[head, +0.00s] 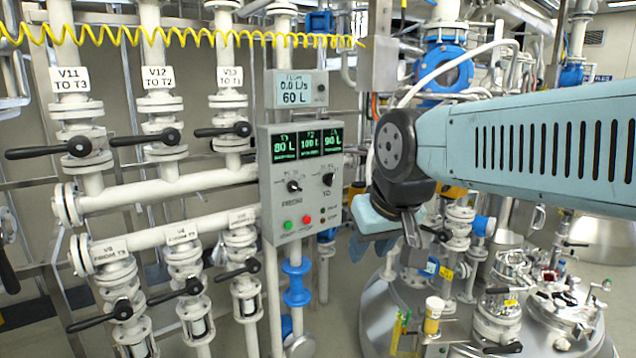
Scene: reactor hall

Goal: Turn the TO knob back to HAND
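The grey control box (264,195) stands upright in the middle of the head view. Its TO knob (328,179) is a small black knob on the right of the panel, above the label TO. The knob's markings are too small to read, so I cannot tell its setting. My gripper (408,238) hangs to the right of the box and a little lower, apart from the knob. It is seen from the side, partly hidden by my wrist, and its finger opening does not show. Nothing is visibly held in it.
The FROM knob (293,185) sits left of the TO knob. Green (288,225) and red (306,219) buttons lie below. A flow display (296,89) is mounted above. Valves with black levers (75,147) fill the left. A steel vessel (385,315) stands below my gripper.

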